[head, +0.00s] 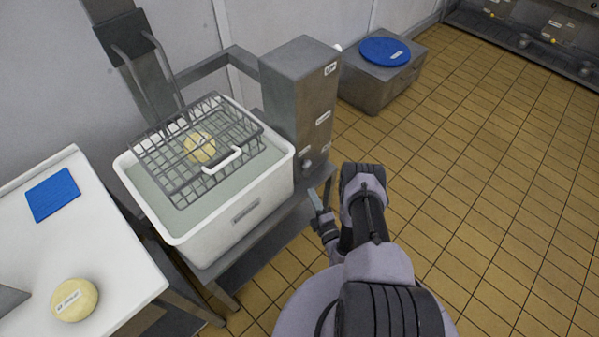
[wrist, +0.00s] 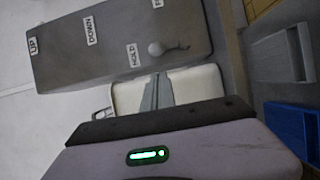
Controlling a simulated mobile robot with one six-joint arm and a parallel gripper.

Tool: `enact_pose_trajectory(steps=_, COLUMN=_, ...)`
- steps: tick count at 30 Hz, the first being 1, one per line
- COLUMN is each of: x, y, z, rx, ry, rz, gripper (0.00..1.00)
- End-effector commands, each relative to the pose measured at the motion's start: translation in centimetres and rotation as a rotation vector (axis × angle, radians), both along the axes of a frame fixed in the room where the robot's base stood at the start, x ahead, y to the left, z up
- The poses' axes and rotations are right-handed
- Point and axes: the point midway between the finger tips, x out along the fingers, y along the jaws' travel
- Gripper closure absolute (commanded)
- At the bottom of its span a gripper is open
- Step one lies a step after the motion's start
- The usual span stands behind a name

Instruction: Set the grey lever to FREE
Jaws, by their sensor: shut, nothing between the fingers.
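The grey lever (wrist: 155,48), with a round knob, sticks out of the grey control box (wrist: 100,45) in the wrist view. Its knob is right beside the HOLD label (wrist: 133,55); another label starting with F (wrist: 157,3) is cut off by the top edge. In the head view the control box (head: 303,85) stands at the right of the vat, and the lever (head: 306,165) is small and low on it. My gripper (head: 317,202) is shut and empty, just below and right of the lever. Its fingertips (wrist: 157,92) appear below the knob in the wrist view, apart from it.
The box also carries UP (wrist: 33,46) and DOWN (wrist: 90,31) labels. A white vat (head: 240,215) with liquid and a wire basket (head: 180,190) holding a cheese stands at the left. A grey block (head: 375,90) with a blue disc is behind. Tiled floor at the right is free.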

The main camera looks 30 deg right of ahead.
Motion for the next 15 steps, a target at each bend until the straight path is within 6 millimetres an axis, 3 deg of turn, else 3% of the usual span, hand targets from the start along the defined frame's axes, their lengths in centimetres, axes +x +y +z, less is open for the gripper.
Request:
enact_pose_trajectory(steps=7, x=0.9, y=0.0, z=-0.1, rx=-0.001, ry=-0.002, rz=0.005, gripper=1.00)
enact_pose_trajectory(steps=15, x=6.2, y=-0.4, z=-0.2, rx=-0.003, ry=-0.004, rz=0.008, gripper=1.00)
